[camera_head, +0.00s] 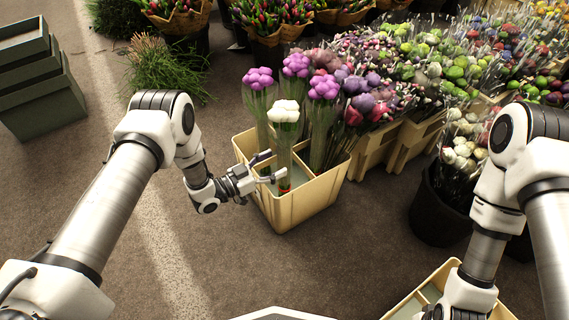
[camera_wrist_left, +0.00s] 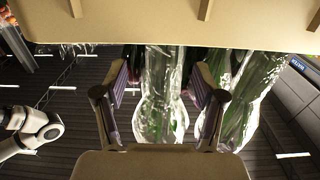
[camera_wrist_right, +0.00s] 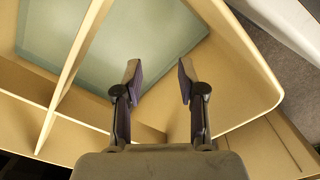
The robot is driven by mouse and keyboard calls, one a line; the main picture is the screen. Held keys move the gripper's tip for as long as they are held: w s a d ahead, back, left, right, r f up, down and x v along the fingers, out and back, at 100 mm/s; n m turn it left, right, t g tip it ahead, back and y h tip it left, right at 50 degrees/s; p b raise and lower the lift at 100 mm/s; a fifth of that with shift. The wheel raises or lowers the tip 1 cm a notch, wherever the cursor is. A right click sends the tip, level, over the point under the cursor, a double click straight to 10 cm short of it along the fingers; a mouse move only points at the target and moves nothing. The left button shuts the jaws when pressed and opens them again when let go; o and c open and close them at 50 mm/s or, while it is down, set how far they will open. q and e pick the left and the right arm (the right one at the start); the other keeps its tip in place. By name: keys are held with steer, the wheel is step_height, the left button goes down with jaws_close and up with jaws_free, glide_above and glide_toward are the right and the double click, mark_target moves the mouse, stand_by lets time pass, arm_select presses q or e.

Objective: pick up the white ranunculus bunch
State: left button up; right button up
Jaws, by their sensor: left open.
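The white ranunculus bunch (camera_head: 284,111) stands upright in clear wrap in the front part of the cream crate (camera_head: 306,205), among purple bunches. My left gripper (camera_head: 268,166) is open at the crate's near left, beside the bunch's wrapped lower stems. In the left wrist view, the wrapped white bunch (camera_wrist_left: 160,105) appears upside down between the open fingers (camera_wrist_left: 161,78); I cannot tell whether they touch it. My right gripper (camera_wrist_right: 159,72) is open and empty over another cream crate (camera_wrist_right: 75,45). In the head view, its fingers are hidden.
Purple bunches (camera_head: 258,80) stand close behind and beside the white one. A black bucket (camera_head: 437,205) of wrapped flowers stands to the right. The divided crate (camera_head: 437,282) under my right arm looks empty where visible. Green boxes (camera_head: 40,85) are stacked at far left. The floor left of the crate is clear.

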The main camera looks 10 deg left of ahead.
mark_target(284, 158)
arm_select(q)
steer(key=x, duration=0.1)
steer(key=b+x, duration=0.1)
steer(key=x, duration=0.1)
steer(key=b+x, duration=0.1)
steer(key=shift+w+f, duration=0.25)
steer(key=shift+w, duration=0.05)
steer(key=shift+r, duration=0.15)
jaws_close()
step_height(284, 158, up, 10)
steer(key=p, duration=0.5)
